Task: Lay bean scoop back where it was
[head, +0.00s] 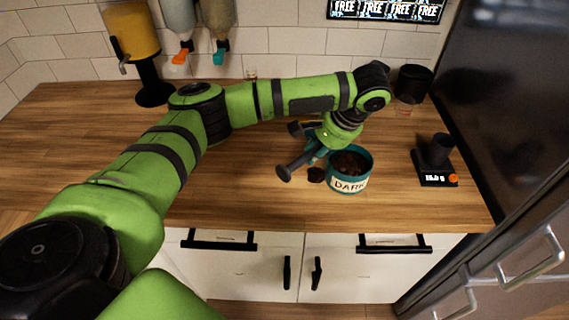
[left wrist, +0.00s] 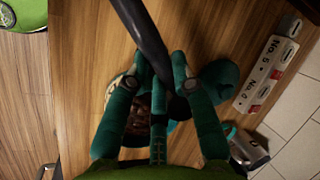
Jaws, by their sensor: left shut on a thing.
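My left gripper (head: 312,150) is shut on the bean scoop (head: 294,168), a dark tool with a long black handle and a rounded end pointing to the front left. In the left wrist view the scoop (left wrist: 143,35) runs from the top edge down between the closed fingers (left wrist: 158,85). The gripper is just left of and above a teal tin (head: 348,185) labelled DARK, open and full of dark beans (head: 350,163). The scoop's far end is hidden by the fingers in the wrist view. My right gripper is not in view.
A small dark thing (head: 316,174) lies left of the tin. A black scale (head: 435,178) with a dark cup (head: 439,150) stands at right. The left and front counter (head: 235,195) is clear.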

